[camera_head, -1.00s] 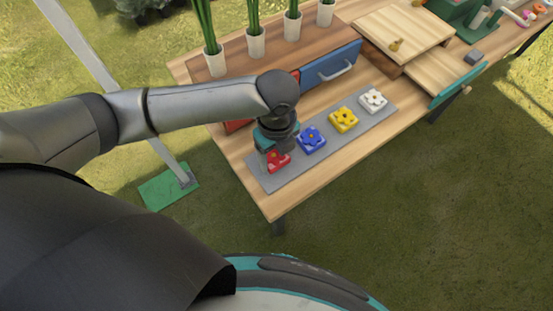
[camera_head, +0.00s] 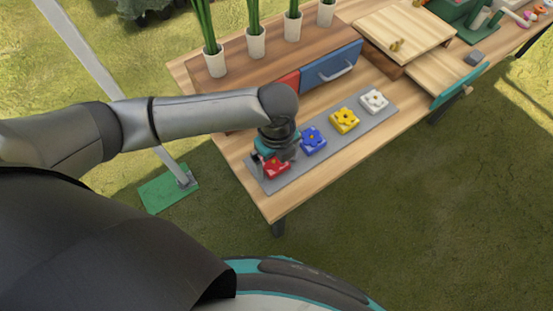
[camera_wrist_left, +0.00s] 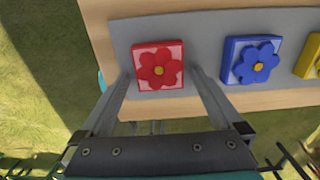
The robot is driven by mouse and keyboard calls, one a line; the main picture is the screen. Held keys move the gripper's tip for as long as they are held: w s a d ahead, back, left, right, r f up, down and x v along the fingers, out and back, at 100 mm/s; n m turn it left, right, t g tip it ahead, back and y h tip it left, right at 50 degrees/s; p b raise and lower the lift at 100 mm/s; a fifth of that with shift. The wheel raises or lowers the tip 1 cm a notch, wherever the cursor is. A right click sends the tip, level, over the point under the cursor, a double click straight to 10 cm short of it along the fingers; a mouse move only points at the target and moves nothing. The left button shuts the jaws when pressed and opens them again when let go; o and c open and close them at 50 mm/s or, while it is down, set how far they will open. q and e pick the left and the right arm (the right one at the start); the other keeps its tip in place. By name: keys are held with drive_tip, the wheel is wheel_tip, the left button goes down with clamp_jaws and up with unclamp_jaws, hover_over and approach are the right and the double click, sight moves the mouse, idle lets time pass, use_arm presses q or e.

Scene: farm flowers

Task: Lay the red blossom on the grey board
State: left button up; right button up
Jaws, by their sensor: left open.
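The red blossom (camera_head: 276,170) lies on the near left end of the grey board (camera_head: 333,138). In the left wrist view the red blossom (camera_wrist_left: 159,66), on a pink and red square base, sits flat on the grey board (camera_wrist_left: 195,30). My left gripper (camera_head: 270,162) is right at the red blossom. In the left wrist view its two fingers (camera_wrist_left: 158,72) are apart, one on each side of the blossom's base. I cannot tell whether they touch it. My right gripper is not in view.
A blue blossom (camera_head: 312,138), a yellow one (camera_head: 344,120) and a white one (camera_head: 374,100) stand along the same board. Behind are a blue drawer front (camera_head: 332,66) and several white pots with green stems (camera_head: 257,45). The table's front edge is close by.

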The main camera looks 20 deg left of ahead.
sight(277, 166)
use_arm(q)
drive_tip(key=shift+r, duration=0.1)
wheel_tip(277, 166, up, 12)
drive_tip(key=p, duration=0.3)
idle(1.4)
